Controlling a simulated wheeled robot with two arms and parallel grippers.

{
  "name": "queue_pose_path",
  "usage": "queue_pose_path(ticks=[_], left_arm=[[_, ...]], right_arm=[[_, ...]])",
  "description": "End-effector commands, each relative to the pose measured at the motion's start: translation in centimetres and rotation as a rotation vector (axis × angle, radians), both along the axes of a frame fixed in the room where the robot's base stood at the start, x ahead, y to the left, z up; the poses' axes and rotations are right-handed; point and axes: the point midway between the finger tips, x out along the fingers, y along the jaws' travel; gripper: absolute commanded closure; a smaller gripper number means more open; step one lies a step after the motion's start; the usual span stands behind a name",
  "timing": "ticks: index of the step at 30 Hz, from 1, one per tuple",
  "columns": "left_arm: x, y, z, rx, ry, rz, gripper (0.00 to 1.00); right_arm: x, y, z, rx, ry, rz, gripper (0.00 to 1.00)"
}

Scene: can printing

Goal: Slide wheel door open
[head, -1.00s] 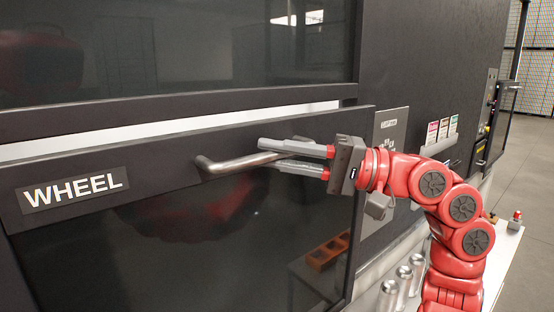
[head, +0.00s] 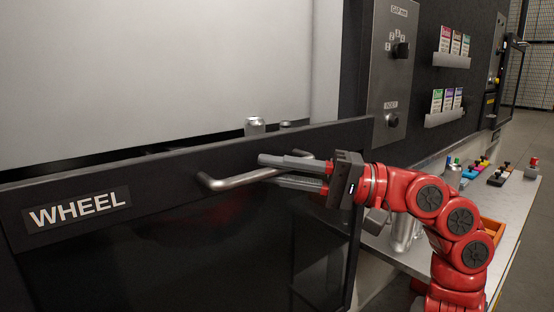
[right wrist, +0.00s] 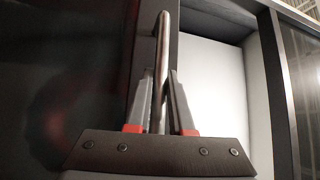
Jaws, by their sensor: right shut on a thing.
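The wheel door is a dark panel (head: 200,240) with a white "WHEEL" label (head: 77,209) at its left and a bent metal handle (head: 225,182) along its upper part. A wide pale opening shows above its top edge. My right gripper (head: 268,173) comes in from the right and is shut on the handle, one finger above the bar and one below. In the right wrist view the handle bar (right wrist: 162,60) runs between the two fingers (right wrist: 160,100). My left gripper is not in view.
Inside the opening, a silver can (head: 255,126) stands behind the door's top edge. A control panel with knobs (head: 392,70) and card holders (head: 447,119) are on the machine at right. A metal table (head: 470,195) with colored items stands beyond my right arm.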

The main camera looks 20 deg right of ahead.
Motion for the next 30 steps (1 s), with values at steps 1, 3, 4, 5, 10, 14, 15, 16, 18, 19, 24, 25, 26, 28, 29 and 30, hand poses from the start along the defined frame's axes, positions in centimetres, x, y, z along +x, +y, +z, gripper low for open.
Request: queue_pose_path(ticks=[1, 3, 4, 5, 10, 14, 15, 16, 18, 19, 24, 25, 26, 28, 29, 30], left_arm=[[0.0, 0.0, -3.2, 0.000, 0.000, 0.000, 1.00], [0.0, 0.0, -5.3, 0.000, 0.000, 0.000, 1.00], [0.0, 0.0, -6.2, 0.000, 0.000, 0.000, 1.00], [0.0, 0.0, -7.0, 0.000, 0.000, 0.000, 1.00], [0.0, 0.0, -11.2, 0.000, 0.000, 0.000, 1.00], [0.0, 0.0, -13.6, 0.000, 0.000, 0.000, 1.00], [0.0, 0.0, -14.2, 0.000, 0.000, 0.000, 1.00], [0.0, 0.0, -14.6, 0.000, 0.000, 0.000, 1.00], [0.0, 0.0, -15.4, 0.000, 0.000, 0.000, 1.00], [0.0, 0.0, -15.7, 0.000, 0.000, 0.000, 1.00], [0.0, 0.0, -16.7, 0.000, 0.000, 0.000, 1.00], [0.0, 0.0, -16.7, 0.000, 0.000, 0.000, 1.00], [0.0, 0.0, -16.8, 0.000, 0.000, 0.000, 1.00], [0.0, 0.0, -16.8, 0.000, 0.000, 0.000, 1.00], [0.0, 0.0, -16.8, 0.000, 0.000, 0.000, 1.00], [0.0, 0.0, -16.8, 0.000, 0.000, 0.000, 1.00]], right_arm=[[0.0, 0.1, -3.6, -0.003, 0.002, 0.002, 1.00], [-0.1, 0.1, -6.1, -0.003, 0.001, 0.002, 1.00], [-0.1, 0.1, -7.1, -0.003, 0.000, 0.001, 1.00], [-0.1, 0.1, -8.1, -0.004, -0.001, 0.001, 1.00], [0.0, 0.0, -13.2, -0.002, 0.000, 0.001, 1.00], [0.0, 0.0, -16.2, 0.000, 0.001, 0.000, 1.00], [0.0, 0.0, -16.9, 0.000, 0.001, 0.000, 1.00], [0.0, 0.0, -17.4, 0.000, 0.001, 0.000, 1.00], [0.0, 0.0, -18.4, 0.001, 0.000, 0.000, 1.00], [0.0, 0.0, -18.7, 0.001, 0.000, 0.000, 1.00], [0.0, 0.0, -20.0, 0.000, -0.001, 0.000, 1.00], [0.0, 0.0, -20.0, 0.000, -0.001, 0.000, 1.00], [0.0, 0.0, -20.1, 0.000, -0.001, 0.000, 1.00], [0.0, 0.0, -20.2, 0.000, -0.001, 0.000, 1.00], [0.0, 0.0, -20.2, -0.001, -0.002, 0.000, 1.00], [0.0, 0.0, -20.2, -0.001, -0.002, 0.000, 1.00]])
